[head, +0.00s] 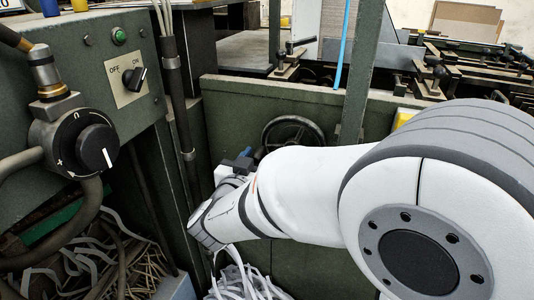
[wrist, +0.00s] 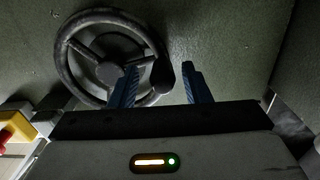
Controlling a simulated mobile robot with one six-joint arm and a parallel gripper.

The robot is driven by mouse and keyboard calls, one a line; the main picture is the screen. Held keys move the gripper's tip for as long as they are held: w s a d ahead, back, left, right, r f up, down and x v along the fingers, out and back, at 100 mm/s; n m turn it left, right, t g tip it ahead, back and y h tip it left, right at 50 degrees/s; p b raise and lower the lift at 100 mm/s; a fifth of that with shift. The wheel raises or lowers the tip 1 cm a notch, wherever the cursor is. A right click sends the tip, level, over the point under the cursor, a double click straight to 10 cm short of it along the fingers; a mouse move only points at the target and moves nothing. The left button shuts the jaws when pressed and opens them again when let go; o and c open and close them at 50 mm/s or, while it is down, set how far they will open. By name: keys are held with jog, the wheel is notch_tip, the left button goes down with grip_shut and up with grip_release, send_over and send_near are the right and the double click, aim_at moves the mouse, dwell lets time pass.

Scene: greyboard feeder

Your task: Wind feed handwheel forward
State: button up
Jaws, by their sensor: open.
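The feed handwheel (wrist: 107,70) is a dark spoked wheel with a central hub on the green machine panel. In the wrist view it fills the upper left, and its dark crank knob (wrist: 162,75) sits at the right of the rim. My gripper (wrist: 162,80) is open, with its two blue fingers on either side of the knob in this picture; contact cannot be told. In the head view the handwheel (head: 293,132) shows behind my arm, its lower part hidden. My gripper (head: 240,160) is mostly hidden there by my wrist.
A control box with an OFF/ON switch (head: 134,78), a green button (head: 119,36) and a black dial (head: 97,147) stands at the left. A vertical conduit (head: 175,80) runs beside it. Shredded strips (head: 245,280) lie below my wrist. A yellow part (wrist: 17,128) is at the wrist view's left.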

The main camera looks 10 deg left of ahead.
jog(key=shift+w, duration=1.35)
jog(key=shift+c, duration=0.3)
grip_shut()
